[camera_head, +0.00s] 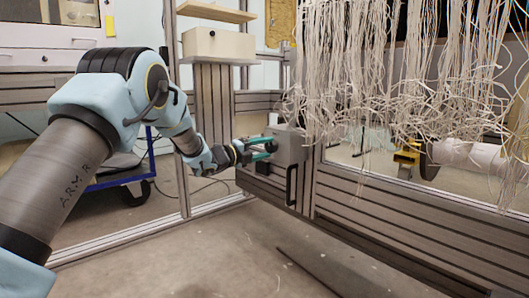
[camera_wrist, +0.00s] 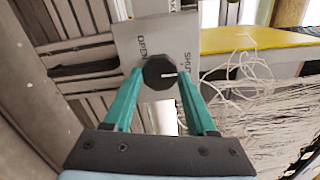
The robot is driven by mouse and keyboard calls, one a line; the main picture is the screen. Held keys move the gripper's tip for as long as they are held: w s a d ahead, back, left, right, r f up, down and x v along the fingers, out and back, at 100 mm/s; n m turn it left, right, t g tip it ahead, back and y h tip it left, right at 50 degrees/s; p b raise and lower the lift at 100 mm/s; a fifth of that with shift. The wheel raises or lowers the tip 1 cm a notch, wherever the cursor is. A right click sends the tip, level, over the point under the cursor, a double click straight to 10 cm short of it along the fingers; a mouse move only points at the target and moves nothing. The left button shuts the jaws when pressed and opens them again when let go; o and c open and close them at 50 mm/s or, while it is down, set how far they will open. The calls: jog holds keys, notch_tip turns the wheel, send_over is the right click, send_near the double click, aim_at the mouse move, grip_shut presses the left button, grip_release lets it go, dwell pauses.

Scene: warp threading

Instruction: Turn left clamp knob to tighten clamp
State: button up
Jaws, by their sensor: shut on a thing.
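The left clamp knob (camera_wrist: 160,73) is a dark round knob with a white pointer line on a grey metal clamp box (camera_wrist: 185,40). Lettering on the box reads OPEN on the left and SHUT on the right, and the white line points toward the SHUT side. My gripper (camera_wrist: 158,80) has two green fingers, one on each side of the knob, closed on it. In the head view the clamp box (camera_head: 289,147) is on the frame beam, and my gripper (camera_head: 262,146) meets it from the left. The knob is hidden there.
White warp threads (camera_head: 390,70) hang in a dense bunch right of the clamp box. Slotted metal beams (camera_head: 400,220) run below them. A black handle (camera_head: 291,185) is under the box. A blue cart (camera_head: 120,178) stands behind my arm. The floor in front is mostly clear.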

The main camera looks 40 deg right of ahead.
jog(key=shift+f, duration=0.1)
dwell(0.3)
jog(key=o, duration=1.4)
jog(key=shift+a, duration=0.1)
jog(key=shift+w+a+p, duration=0.15)
jog(key=shift+a+p, duration=0.85)
jog(key=shift+a, duration=1.7)
jog(key=shift+w+a+p, duration=0.15)
jog(key=shift+a+p, duration=0.85)
jog(key=shift+a, duration=1.65)
